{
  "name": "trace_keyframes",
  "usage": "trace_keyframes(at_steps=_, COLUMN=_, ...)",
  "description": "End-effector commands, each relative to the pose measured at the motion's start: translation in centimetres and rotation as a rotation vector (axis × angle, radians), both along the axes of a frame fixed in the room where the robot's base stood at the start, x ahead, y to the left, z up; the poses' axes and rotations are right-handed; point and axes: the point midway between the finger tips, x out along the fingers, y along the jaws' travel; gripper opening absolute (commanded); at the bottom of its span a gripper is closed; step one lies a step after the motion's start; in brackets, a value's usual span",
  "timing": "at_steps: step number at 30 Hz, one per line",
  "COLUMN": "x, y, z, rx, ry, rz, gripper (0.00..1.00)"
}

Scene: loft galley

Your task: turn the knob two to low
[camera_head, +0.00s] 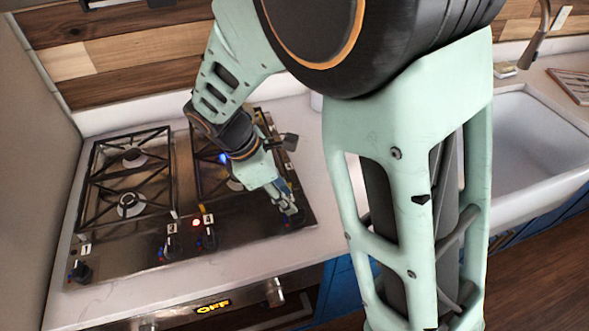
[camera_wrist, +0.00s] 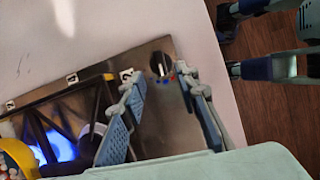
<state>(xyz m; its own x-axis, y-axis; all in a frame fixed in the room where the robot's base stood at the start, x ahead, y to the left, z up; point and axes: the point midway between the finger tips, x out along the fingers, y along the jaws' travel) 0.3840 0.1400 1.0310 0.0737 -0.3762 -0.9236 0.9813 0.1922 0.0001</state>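The cooktop (camera_head: 130,240) has a row of knobs along its front edge. Knob 1 (camera_head: 79,271), knob 3 (camera_head: 168,250) and knob 4 (camera_head: 207,239) show their number tags. The rightmost knob (camera_wrist: 160,65) is by elimination knob two; its tag (camera_wrist: 126,75) is hard to read. My gripper (camera_head: 291,212) is low over that knob at the right front corner. In the wrist view my gripper's fingers (camera_wrist: 156,88) are apart, with the knob between and just beyond the tips. Contact cannot be told. The knob's setting is unclear.
A blue flame (camera_wrist: 58,147) burns at a burner left of my gripper. A red light (camera_head: 196,222) glows beside knob 4. Iron grates (camera_head: 120,195) cover the burners. The oven display (camera_head: 213,306) reads OFF. Bare counter and a white sink (camera_head: 530,150) lie to the right.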

Motion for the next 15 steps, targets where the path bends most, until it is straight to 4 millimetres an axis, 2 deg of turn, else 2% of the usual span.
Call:
trace_keyframes(at_steps=6, x=0.2, y=-1.6, z=-3.7, rx=-0.002, ry=0.003, rz=-0.002, gripper=0.29)
trace_keyframes(at_steps=10, x=0.3, y=-2.1, z=-4.9, rx=-0.001, ry=0.002, rz=-0.001, gripper=0.29)
trace_keyframes(at_steps=15, x=0.4, y=-2.3, z=-5.5, rx=0.0, ry=0.0, rz=0.0, gripper=0.29)
